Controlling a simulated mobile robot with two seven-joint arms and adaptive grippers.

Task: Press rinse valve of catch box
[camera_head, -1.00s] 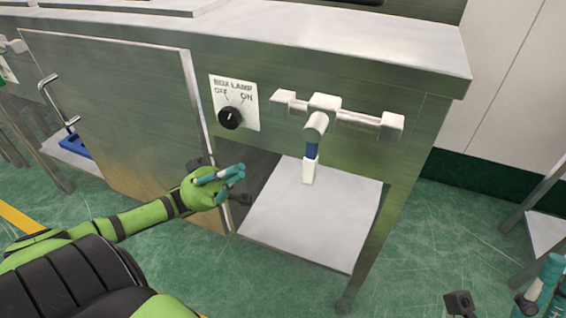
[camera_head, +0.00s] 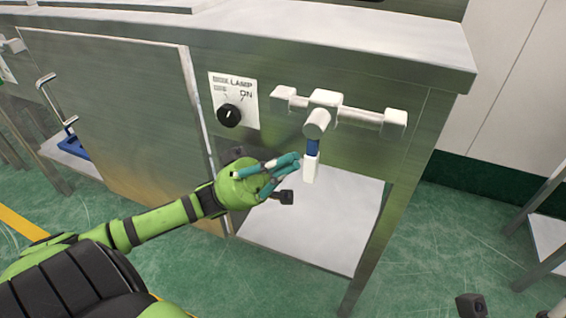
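The rinse valve (camera_head: 312,167) is a short blue and white piece hanging upright under a white pipe fitting (camera_head: 318,122) on the steel front of the box. My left gripper (camera_head: 297,163) is just left of the valve's white lower end. Its two teal fingers converge at the tips and look shut with nothing between them. The tips are very close to the valve; I cannot tell if they touch it.
A lamp switch plate with a black knob (camera_head: 229,116) is left of the valve. A steel door panel (camera_head: 110,110) is further left. A white shelf (camera_head: 340,225) lies below the valve. A table leg (camera_head: 365,250) stands to its right.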

